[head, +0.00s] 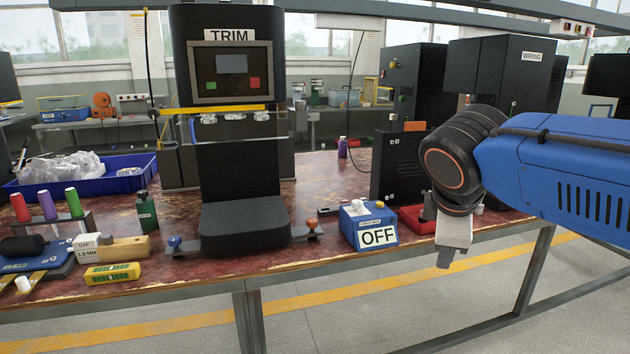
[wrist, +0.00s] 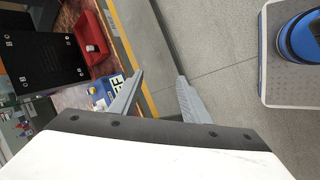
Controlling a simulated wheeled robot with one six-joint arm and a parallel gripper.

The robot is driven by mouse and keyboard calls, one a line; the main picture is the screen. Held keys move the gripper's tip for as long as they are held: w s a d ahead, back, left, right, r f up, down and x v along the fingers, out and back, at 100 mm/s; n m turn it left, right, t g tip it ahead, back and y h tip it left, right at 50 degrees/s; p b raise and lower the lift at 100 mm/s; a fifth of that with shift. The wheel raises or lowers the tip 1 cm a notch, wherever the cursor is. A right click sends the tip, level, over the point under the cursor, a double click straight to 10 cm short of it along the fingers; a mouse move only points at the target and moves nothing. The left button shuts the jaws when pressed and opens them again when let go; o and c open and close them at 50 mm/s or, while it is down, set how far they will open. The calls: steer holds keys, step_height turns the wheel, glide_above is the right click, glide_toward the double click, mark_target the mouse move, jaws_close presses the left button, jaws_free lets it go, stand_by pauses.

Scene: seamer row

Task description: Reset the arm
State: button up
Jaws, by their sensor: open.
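My blue arm reaches in from the right in the head view, with its dark wrist joint bent downward. My gripper (head: 445,257) hangs in front of the bench's front edge, to the right of the blue box with the OFF sign. In the wrist view my gripper (wrist: 160,92) shows two grey fingers spread apart with nothing between them. Floor and the bench edge lie behind the fingers. In the head view the fingertips are partly hidden by the gripper's own body.
The bench (head: 330,275) carries the TRIM machine (head: 240,185), the blue OFF box (head: 367,225), a red bin (head: 418,220) and a black cabinet (head: 398,165). A blue tray (head: 120,183) with clear bags stands at left. The floor in front is clear.

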steer(key=s+d+f+m+g+y, duration=0.1)
steer(key=s+d+f+m, duration=0.3)
steer(key=s+f+m, duration=0.9)
step_height(320, 180, down, 4)
steer(key=shift+s+d+r+m+y, duration=0.3)
steer(key=shift+m+y, duration=0.1)
steer(key=shift+y, duration=0.5)
steer(key=shift+c, duration=0.4)
